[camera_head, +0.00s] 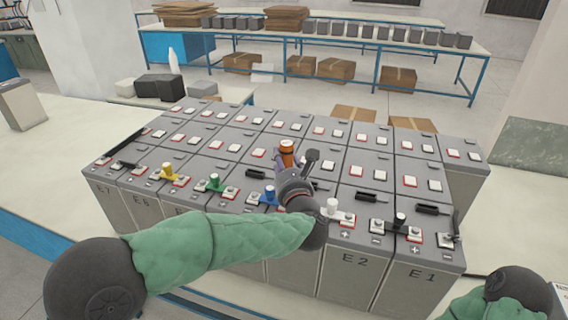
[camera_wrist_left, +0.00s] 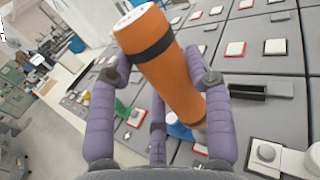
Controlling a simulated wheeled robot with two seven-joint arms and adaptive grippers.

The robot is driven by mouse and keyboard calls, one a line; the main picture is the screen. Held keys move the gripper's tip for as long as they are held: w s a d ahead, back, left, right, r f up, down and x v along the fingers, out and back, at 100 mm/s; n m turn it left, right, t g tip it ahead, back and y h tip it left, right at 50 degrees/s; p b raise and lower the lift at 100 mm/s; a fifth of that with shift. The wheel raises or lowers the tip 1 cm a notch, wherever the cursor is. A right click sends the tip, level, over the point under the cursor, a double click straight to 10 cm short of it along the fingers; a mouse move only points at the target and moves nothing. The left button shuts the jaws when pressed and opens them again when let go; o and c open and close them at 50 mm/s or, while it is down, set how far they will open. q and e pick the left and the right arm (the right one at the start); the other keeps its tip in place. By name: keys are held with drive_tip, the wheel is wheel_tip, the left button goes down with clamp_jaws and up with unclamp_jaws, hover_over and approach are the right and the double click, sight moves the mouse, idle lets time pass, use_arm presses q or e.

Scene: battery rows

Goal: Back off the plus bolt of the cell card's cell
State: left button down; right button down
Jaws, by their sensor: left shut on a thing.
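My left gripper (camera_head: 289,165) is shut on an orange cylinder with a black band and a pale end (camera_wrist_left: 172,68). The cylinder, which also shows in the head view (camera_head: 287,148), is tilted in the left wrist view, with its narrower lower end near the block tops. Grey cells stand in rows; front ones include E1 (camera_head: 416,284), E2 (camera_head: 352,274) and, at the left, E6 and E7. Their tops carry red-rimmed and white-rimmed terminals. Plus and minus marks show near the front ones. My left arm hides some front labels. I cannot make out a readable cell card or its cell.
Yellow (camera_head: 167,171), green (camera_head: 213,182), blue (camera_head: 269,193), white (camera_head: 332,206) and black (camera_head: 400,220) upright pieces stand along the front row. Black bars lie on several cells. A bench (camera_head: 350,43) with small grey blocks stands behind, cardboard boxes beneath.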

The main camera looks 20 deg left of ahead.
wheel_tip(320, 180, down, 6)
drive_tip(key=b, duration=0.6)
drive_tip(key=shift+f, duration=0.2)
idle(6.9)
